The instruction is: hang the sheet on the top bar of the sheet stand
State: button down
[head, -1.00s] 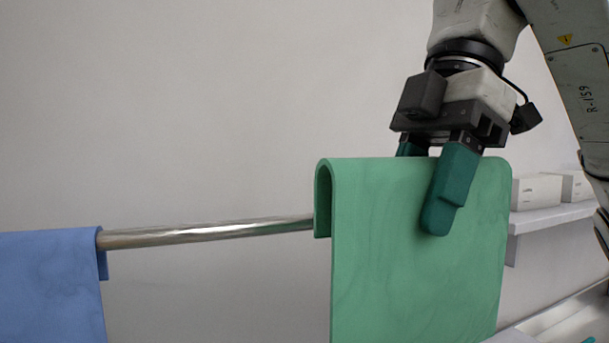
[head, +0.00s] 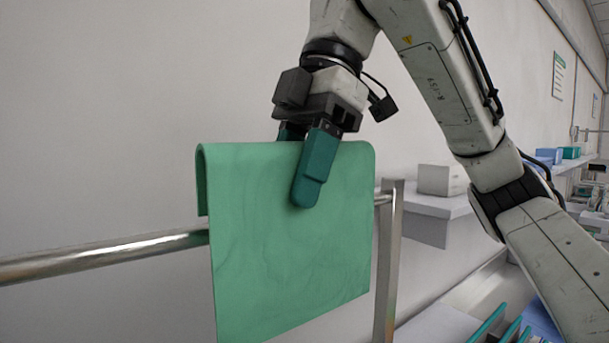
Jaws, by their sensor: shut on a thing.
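The green sheet (head: 285,240) hangs from my gripper (head: 301,185), bent over at its top with a short back flap showing at its left edge. My gripper is shut on its top fold, one teal finger in front and the other mostly hidden behind. The metal top bar (head: 105,255) of the sheet stand passes behind the sheet's front panel and comes out at its right. The sheet's top fold is clearly above the bar. At the left edge, the back flap ends slightly above the bar in the picture. Contact with the bar cannot be told.
The stand's upright post (head: 389,260) is just right of the sheet. A wall shelf (head: 430,206) with a white box (head: 442,180) is behind it. Teal and blue items lie on a lower surface at bottom right. The bar is bare left of the sheet.

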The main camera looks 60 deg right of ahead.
jog(key=shift+w+d, duration=0.3)
jog(key=shift+w, duration=0.4)
jog(key=shift+w+d, duration=0.3)
jog(key=shift+w, duration=0.4)
jog(key=shift+w+f, duration=0.1)
jog(key=shift+f, duration=0.25)
jog(key=shift+f+b, duration=1.95)
jog(key=shift+f, duration=1.2)
jog(key=shift+c, duration=2.4)
grip_release()
jog(key=v, duration=1)
jog(key=shift+d+r, duration=0.25)
jog(key=shift+r, duration=0.05)
